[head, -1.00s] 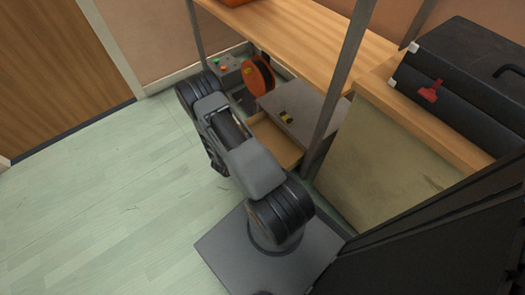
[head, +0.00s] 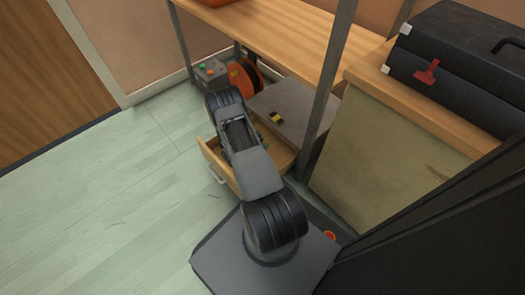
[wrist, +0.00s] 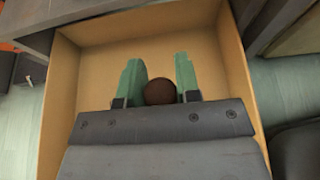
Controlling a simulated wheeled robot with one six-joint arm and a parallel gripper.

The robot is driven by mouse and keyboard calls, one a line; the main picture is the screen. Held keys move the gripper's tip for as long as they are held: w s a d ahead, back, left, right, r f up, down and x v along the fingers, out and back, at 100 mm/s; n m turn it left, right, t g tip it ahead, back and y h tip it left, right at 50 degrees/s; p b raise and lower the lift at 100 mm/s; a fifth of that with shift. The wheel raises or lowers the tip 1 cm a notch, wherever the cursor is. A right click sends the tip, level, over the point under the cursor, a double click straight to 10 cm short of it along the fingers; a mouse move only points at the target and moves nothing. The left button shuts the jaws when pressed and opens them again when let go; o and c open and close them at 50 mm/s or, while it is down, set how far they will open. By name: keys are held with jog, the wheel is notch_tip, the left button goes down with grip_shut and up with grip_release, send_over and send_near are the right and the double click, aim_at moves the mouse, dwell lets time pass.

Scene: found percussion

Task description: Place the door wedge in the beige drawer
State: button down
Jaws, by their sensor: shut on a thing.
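The beige drawer (head: 221,167) stands pulled open under a grey cabinet top in the head view. Its bare wall (wrist: 52,110) and floor fill the wrist view. My gripper (wrist: 158,75) has two green fingers, shut on a dark brown, rounded thing (wrist: 160,93). That thing is seen end-on, so I cannot tell its full shape or be sure that it is the door wedge. The gripper and the brown thing are over the drawer, within its walls as seen from the wrist; their height above the floor is unclear. In the head view my arm mostly hides the gripper.
A small black and yellow thing (head: 277,118) lies on the grey cabinet top (head: 300,105). An orange reel (head: 246,77) and a grey control box (head: 211,70) are behind. A metal shelf post (head: 325,95) stands right of the drawer. The floor to the left is clear.

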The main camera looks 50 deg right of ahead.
jog(key=shift+w+d+f+b, duration=0.2)
jog(key=shift+d+f, duration=0.1)
jog(key=shift+f, duration=0.15)
jog(key=shift+w+d+f+b, duration=0.15)
jog(key=shift+d+f, duration=0.1)
jog(key=shift+f, duration=0.15)
jog(key=shift+w+d+f+b, duration=0.1)
jog(key=shift+f+b, duration=0.35)
jog(key=shift+f, duration=0.4)
jog(key=shift+w+d+f+b, duration=0.1)
jog(key=shift+f+b, duration=0.3)
jog(key=shift+f, duration=0.55)
jog(key=c, duration=0.8)
grip_release()
